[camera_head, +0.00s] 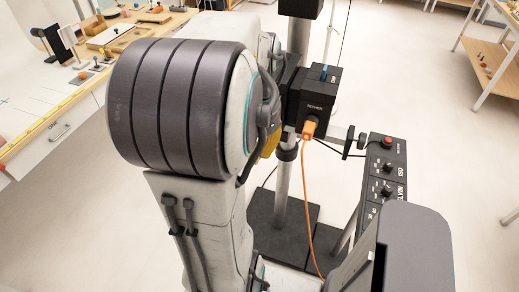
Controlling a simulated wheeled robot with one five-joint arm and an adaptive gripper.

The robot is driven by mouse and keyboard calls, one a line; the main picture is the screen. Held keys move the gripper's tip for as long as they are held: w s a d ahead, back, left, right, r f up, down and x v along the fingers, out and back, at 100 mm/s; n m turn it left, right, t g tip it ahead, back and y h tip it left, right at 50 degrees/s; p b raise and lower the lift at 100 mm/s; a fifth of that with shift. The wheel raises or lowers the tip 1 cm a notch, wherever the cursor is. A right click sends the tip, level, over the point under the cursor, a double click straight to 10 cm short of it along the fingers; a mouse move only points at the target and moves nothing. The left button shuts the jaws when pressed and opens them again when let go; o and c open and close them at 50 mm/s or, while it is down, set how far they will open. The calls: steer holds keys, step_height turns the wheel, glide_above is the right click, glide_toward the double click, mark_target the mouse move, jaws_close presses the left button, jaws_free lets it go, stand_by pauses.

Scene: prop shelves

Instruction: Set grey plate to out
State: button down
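I cannot pick out a grey plate with certainty in this view. My arm fills the left and middle of the head view, with a large dark ribbed joint in front. My gripper does not show. A black box marked "TETHER" (312,95) is mounted on a post behind my arm. An orange plug (308,130) sits at its front, and an orange cable hangs from it. A blue part (324,72) shows on its top. My arm hides what lies directly behind it.
A black panel (384,170) with a red button (387,141) and knobs stands right of the post. A workbench (40,135) with trays and small parts runs along the left. A wooden shelf unit (490,58) stands at the far right.

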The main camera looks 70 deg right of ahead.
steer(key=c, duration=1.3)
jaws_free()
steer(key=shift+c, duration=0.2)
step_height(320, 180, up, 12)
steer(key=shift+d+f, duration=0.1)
